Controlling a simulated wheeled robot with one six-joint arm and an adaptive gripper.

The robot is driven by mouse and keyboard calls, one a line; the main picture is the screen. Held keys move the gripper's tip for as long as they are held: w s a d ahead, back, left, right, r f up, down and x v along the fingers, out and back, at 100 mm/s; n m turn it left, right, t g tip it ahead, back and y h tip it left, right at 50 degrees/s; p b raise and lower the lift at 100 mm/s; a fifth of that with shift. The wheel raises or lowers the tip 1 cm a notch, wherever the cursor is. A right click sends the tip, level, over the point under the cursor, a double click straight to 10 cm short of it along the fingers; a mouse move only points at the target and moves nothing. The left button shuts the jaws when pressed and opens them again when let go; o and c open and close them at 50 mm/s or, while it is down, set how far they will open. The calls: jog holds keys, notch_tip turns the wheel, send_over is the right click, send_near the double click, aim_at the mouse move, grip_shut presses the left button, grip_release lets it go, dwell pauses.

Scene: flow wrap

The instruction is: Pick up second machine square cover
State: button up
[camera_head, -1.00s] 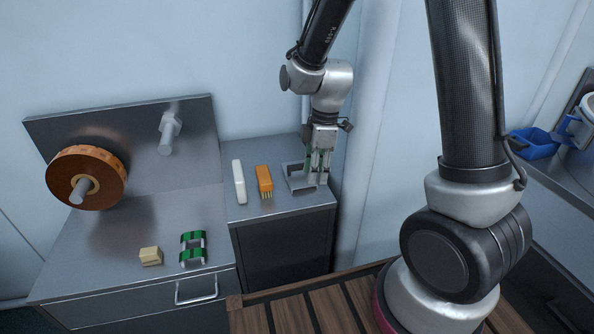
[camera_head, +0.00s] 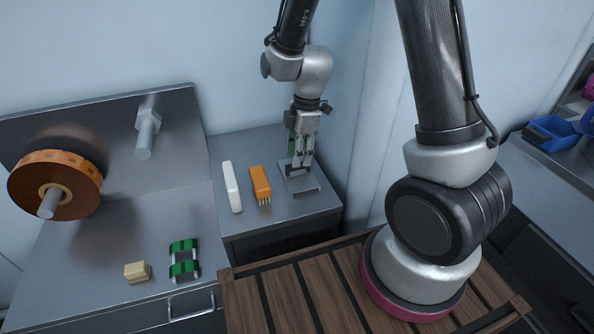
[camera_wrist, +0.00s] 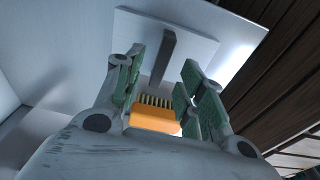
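The square cover (camera_head: 299,184) is a flat grey metal piece with a raised bar, lying on the counter below my gripper. In the wrist view it is a pale square plate (camera_wrist: 192,40) with a dark bar (camera_wrist: 165,52) across its middle. My gripper (camera_head: 301,163) points down over the cover's back part. In the wrist view my gripper (camera_wrist: 162,90) has its green-padded fingers spread apart, with nothing held between them. The bar shows in the gap beyond the fingertips; whether they touch it I cannot tell.
Left of the cover lie an orange brush (camera_head: 260,184) and a white bar (camera_head: 232,187). Further left are green-banded blocks (camera_head: 184,260), a beige block (camera_head: 137,271) and a brown roll (camera_head: 75,178) on a spindle. A wall stands close behind. Blue bins (camera_head: 551,135) are at far right.

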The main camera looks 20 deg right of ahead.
aim_at(298, 171)
jog(key=f, duration=0.4)
jog(key=shift+a+f, duration=0.15)
jog(key=shift+a, duration=0.05)
grip_shut()
